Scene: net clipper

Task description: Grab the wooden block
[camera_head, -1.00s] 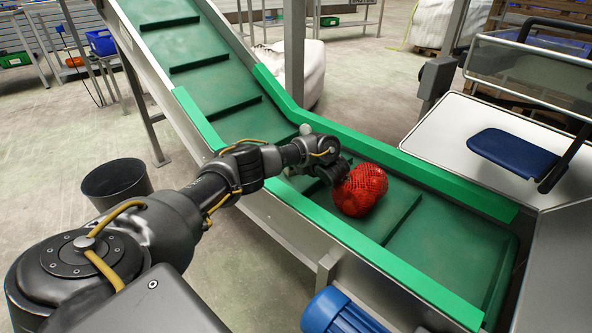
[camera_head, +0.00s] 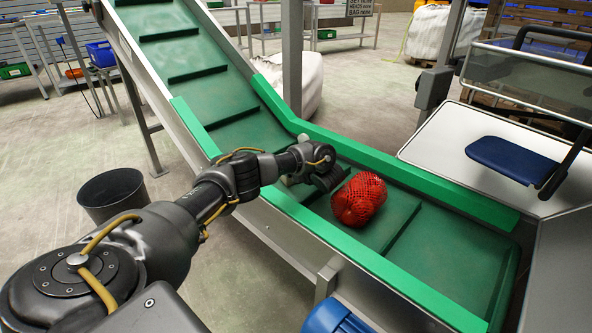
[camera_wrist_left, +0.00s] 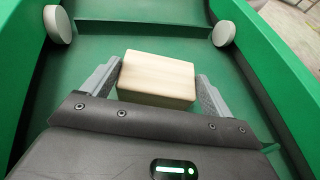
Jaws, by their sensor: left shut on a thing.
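The wooden block (camera_wrist_left: 158,82) is pale and box-shaped, and shows in the left wrist view over the green belt. My left gripper (camera_wrist_left: 157,74) is shut on it, with one grey finger at each side. In the head view my left gripper (camera_head: 326,180) is low over the conveyor belt, and I cannot make out the block there.
A red netted bag (camera_head: 358,200) lies on the green conveyor belt (camera_head: 445,250), just right of my left gripper. Green side rails (camera_head: 430,185) border the belt. A white worktop (camera_head: 450,140) stands at right, and a black bin (camera_head: 112,195) on the floor at left.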

